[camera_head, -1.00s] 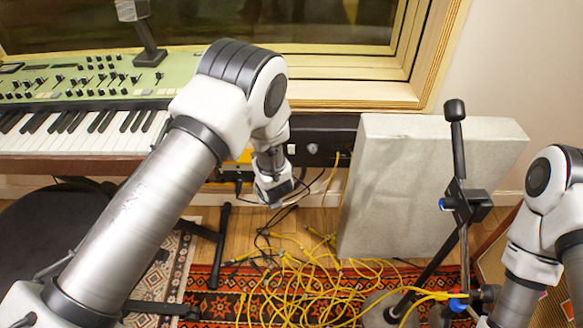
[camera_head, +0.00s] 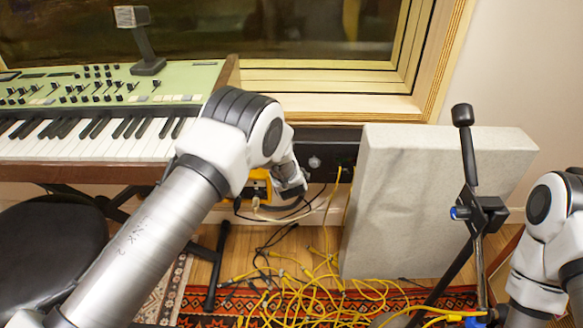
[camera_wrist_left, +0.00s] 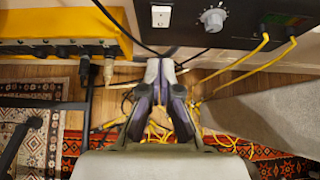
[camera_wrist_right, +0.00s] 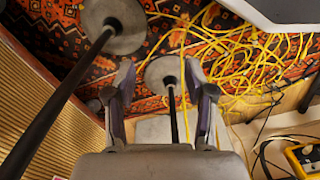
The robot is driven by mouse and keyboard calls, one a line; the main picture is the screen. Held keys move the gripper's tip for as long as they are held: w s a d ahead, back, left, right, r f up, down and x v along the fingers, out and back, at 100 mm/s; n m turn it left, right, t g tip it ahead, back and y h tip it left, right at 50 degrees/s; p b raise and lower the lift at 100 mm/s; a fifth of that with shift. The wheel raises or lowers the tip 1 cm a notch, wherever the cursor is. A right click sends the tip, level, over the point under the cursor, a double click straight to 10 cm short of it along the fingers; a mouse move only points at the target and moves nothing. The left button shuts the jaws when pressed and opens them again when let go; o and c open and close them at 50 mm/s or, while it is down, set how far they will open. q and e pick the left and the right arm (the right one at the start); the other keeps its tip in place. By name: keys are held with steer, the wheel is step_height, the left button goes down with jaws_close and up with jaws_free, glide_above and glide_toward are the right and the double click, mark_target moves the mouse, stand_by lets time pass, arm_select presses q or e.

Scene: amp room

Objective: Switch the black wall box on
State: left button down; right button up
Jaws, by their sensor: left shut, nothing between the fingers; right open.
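The black wall box (camera_head: 328,148) is on the wall below the window, partly hidden behind my left arm in the head view. In the left wrist view the black wall box (camera_wrist_left: 185,32) spans the top, with a white rocker switch (camera_wrist_left: 161,16), a grey round knob (camera_wrist_left: 213,18) and yellow cables at its right. My left gripper (camera_wrist_left: 161,68) is shut and empty, its tips below the switch in that view, apparently apart from it. In the head view it (camera_head: 292,182) is just in front of the box's lower left. My right gripper (camera_wrist_right: 160,80) is open and empty.
A yellow box (camera_wrist_left: 60,32) with plugs is left of the wall box. A grey panel (camera_head: 420,190) stands to its right, behind a black stand (camera_head: 470,170). Yellow cables (camera_head: 310,290) tangle on the rug. A keyboard (camera_head: 90,140) and black stool (camera_head: 45,245) are at left.

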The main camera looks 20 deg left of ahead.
arm_select(q)
steer(key=w+a+f+b, duration=0.1)
steer(key=w+a+f, duration=0.1)
steer(key=w, duration=0.4)
steer(key=shift+w, duration=0.4)
steer(key=shift+b, duration=0.35)
